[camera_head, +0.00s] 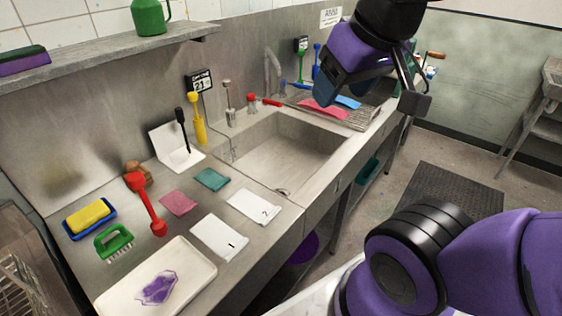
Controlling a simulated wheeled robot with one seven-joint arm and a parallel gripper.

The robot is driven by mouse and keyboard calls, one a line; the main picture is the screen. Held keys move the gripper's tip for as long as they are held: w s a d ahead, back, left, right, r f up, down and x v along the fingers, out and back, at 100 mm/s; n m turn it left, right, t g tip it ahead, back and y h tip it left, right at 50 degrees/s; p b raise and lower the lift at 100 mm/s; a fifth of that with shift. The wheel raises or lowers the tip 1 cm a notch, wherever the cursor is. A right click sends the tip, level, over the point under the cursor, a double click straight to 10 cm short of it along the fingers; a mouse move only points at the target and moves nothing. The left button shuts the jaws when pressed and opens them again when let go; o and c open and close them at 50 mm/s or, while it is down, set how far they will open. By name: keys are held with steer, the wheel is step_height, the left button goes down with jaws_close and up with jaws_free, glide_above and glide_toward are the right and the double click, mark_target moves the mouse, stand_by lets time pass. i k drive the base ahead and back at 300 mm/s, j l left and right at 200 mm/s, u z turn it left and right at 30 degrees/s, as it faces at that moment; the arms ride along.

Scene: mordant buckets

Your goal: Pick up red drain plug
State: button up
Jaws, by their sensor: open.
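A small red-topped piece (252,98) stands on the steel ledge behind the sink, at its back left corner. It may be the red drain plug, but it is too small to be sure. A short red handle-like item (272,103) lies just right of it. My gripper (376,98) is at the upper right, raised over the right end of the counter. It is open and empty, well to the right of the red-topped piece and apart from it.
The sink basin (285,152) looks empty. A rack (352,117) with pink and blue cloths lies right of it. A red long-handled tool (145,205), white cards and a tray (198,270) crowd the left counter.

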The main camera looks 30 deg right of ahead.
mark_target(135, 180)
steer(key=u, duration=0.7)
